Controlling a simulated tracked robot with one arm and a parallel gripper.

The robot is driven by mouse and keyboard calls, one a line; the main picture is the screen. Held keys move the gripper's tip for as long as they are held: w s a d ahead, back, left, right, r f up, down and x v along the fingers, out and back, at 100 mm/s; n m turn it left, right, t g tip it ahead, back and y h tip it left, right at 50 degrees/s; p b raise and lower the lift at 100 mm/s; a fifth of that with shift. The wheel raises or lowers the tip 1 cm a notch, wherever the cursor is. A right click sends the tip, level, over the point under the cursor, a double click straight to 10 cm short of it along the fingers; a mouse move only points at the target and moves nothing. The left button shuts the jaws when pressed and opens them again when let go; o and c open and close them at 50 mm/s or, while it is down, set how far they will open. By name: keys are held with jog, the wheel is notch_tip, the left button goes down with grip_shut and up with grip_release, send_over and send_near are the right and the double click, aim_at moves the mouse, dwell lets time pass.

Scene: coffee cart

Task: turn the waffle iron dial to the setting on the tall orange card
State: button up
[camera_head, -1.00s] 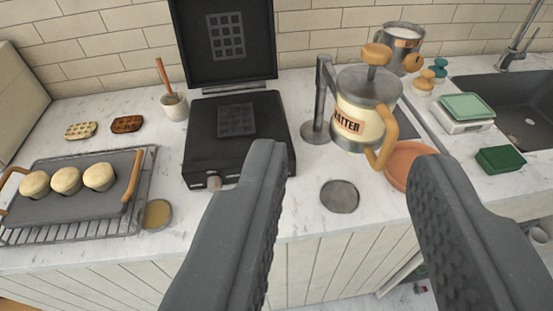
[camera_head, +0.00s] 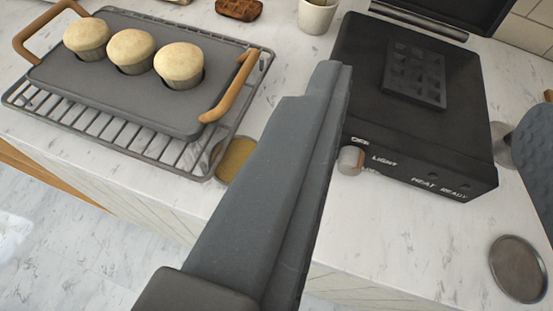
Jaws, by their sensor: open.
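The black waffle iron (camera_head: 420,110) stands open on the counter at upper right. Its dial (camera_head: 350,160), a small light-coloured knob, is on the front face at the left end. "OFF" and "LIGHT" can be read beside the dial; other marks are covered or too small, and I cannot tell where it points. My gripper (camera_head: 437,95) is open and empty. I see no tall orange card.
A grey tray (camera_head: 120,88) with pale muffins sits on a wire rack (camera_head: 130,140) at left. A small round tin (camera_head: 236,160) lies beside the rack, partly behind my finger. A metal disc (camera_head: 518,268) lies at lower right. A cup (camera_head: 317,15) stands behind.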

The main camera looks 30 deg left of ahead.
jog(key=a+f+n+h+p, duration=0.15)
jog(key=a+f, duration=0.35)
jog(key=f, duration=0.5)
jog(key=n+h+p, duration=0.2)
jog(key=n+h, duration=0.1)
send_near(347, 170)
jog(key=shift+t, duration=0.3)
jog(key=b+x, duration=0.1)
jog(key=x, duration=0.1)
jog(key=b+x, duration=0.1)
jog(key=x, duration=0.1)
jog(key=f+b+x, duration=0.1)
jog(key=x, duration=0.1)
jog(key=shift+w, duration=1)
